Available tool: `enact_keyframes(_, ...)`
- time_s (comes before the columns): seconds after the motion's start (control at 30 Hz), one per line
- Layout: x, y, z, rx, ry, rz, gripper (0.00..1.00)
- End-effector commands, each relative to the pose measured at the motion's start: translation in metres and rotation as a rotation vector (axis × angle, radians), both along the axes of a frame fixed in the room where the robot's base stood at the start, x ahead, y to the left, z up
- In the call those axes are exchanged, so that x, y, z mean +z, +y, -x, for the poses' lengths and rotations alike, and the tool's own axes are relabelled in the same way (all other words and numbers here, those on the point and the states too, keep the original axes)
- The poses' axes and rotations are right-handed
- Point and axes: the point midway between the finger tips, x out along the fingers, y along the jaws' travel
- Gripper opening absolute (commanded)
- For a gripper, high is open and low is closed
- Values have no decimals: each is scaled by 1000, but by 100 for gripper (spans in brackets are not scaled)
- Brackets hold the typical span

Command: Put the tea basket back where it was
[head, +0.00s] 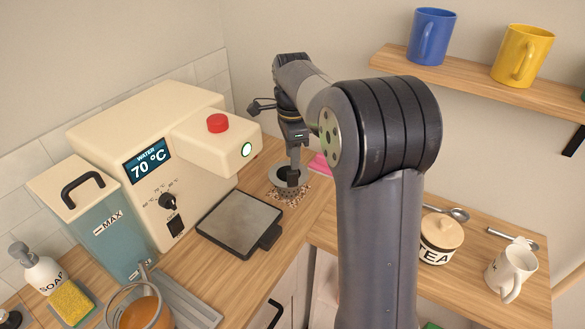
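The tea basket (287,188) is a dark, perforated basket with a wide grey rim. A glass pot (143,308) of amber tea stands at the bottom left, partly cut off by the frame.
The water machine (185,135) reads 70 °C, with a grey plate (240,222) before it. A pink item (321,165) lies behind my arm. A TEA jar (440,240) and white mug (512,268) stand right. A shelf (470,78) holds mugs above. My arm hides the middle.

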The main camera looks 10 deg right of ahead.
Motion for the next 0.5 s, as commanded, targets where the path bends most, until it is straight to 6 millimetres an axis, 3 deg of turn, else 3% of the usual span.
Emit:
enact_keyframes(0.2, 40, 0, -1, 0, -3, 0, 36)
enact_keyframes(0.5, 55, 0, 0, 0, 1, 0, 36)
